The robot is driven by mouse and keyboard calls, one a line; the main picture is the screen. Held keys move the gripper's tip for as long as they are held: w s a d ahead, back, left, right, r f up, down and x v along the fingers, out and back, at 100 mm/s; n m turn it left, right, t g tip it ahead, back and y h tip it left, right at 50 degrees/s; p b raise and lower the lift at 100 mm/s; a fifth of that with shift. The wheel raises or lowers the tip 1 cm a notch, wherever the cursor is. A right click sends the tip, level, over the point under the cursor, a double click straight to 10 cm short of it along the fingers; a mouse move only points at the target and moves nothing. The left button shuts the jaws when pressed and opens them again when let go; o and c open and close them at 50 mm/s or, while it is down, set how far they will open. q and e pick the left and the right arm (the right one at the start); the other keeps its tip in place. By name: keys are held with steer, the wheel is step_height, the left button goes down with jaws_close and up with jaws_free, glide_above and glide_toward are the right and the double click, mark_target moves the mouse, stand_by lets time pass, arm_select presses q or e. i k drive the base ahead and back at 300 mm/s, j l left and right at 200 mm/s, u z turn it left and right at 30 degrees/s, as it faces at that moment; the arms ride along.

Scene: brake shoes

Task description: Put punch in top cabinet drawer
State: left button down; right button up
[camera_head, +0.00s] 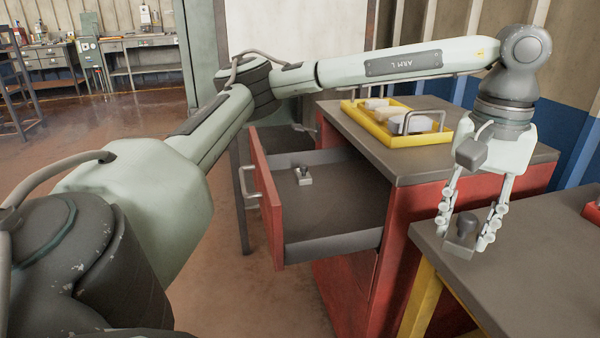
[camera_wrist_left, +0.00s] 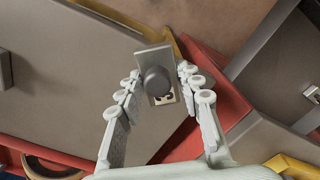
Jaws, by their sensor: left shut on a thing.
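My left gripper (camera_head: 464,240) points down and is shut on a punch (camera_head: 461,246), a small piece with a dark round knob and a flat grey base. The punch is at the edge of the grey worktop; I cannot tell if it touches it. In the left wrist view the punch (camera_wrist_left: 156,83) shows between the fingers (camera_wrist_left: 160,78). The top drawer (camera_head: 333,243) of the red cabinet (camera_head: 408,205) is pulled open, left of my gripper. A similar small knobbed piece (camera_head: 303,176) lies in it. My right gripper is out of view.
A yellow tray (camera_head: 371,138) with several pale pieces and a handle stands on the cabinet top. The grey worktop (camera_head: 530,260) on a yellow frame is at the right. My left arm arches over the drawer and cabinet. Most of the drawer floor is bare.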

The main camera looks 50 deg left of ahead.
mark_target(311, 201)
steer(key=j+u, duration=0.15)
steer(key=j, duration=0.3)
steer(key=i+j+u, duration=0.2)
steer(key=j, duration=0.2)
steer(key=j+u, duration=0.15)
steer(key=j, duration=0.3)
